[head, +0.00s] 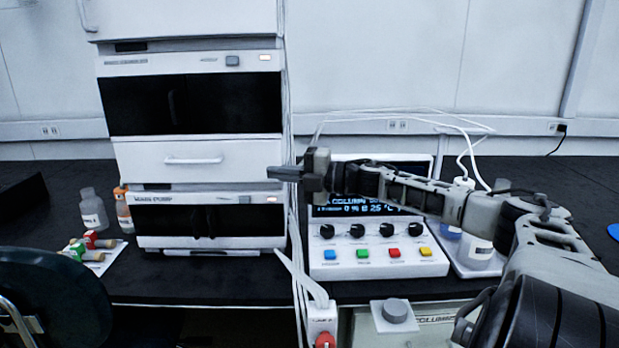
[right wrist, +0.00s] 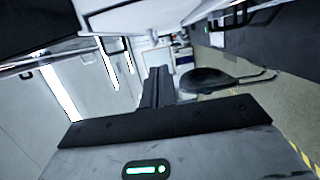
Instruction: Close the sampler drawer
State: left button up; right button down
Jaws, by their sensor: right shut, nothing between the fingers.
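The sampler drawer is probably the white front (head: 215,150) with a bar handle (head: 193,160), in the module stack between two dark-windowed units. I cannot tell how far it stands out. My right gripper (head: 272,173) is shut and empty, its fingers pointing left at the lower right corner of that front. I cannot tell whether it touches. In the right wrist view the shut fingers (right wrist: 157,88) point away from the camera with nothing between them. My left gripper is not in view.
A column controller (head: 375,262) with knobs and coloured buttons stands right of the stack, below my right forearm. White tubing hangs between them. A dark chair (head: 50,295) is at the lower left.

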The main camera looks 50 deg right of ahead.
jog(key=p+v, duration=0.3)
jog(key=v, duration=0.3)
jog(key=shift+a, duration=0.1)
dwell(0.3)
jog(key=s+a+f+m+g+h, duration=0.1)
jog(key=s+a+f+m+h, duration=0.15)
jog(key=f+m, duration=0.35)
jog(key=s+a+f+m+g+h, duration=0.1)
jog(key=a+f+m+h, duration=0.25)
jog(key=f, duration=0.45)
jog(key=s+a+f+m+g+h, duration=0.1)
jog(key=s+a+f+m+h, duration=0.2)
jog(key=f, duration=0.4)
jog(key=s+a+f+m+g+y, duration=0.15)
jog(key=s+a+m+g, duration=0.3)
jog(key=s+a, duration=0.5)
jog(key=s+a+f+m+g+h, duration=0.15)
jog(key=s+a+m+g, duration=0.45)
jog(key=a, duration=0.7)
jog(key=w+a+f+n+t+y, duration=0.2)
jog(key=w+a+f+t+y, duration=0.2)
jog(key=t, duration=0.4)
jog(key=shift+w+a+f, duration=0.45)
jog(key=shift+w+a, duration=0.15)
jog(key=shift+a, duration=0.4)
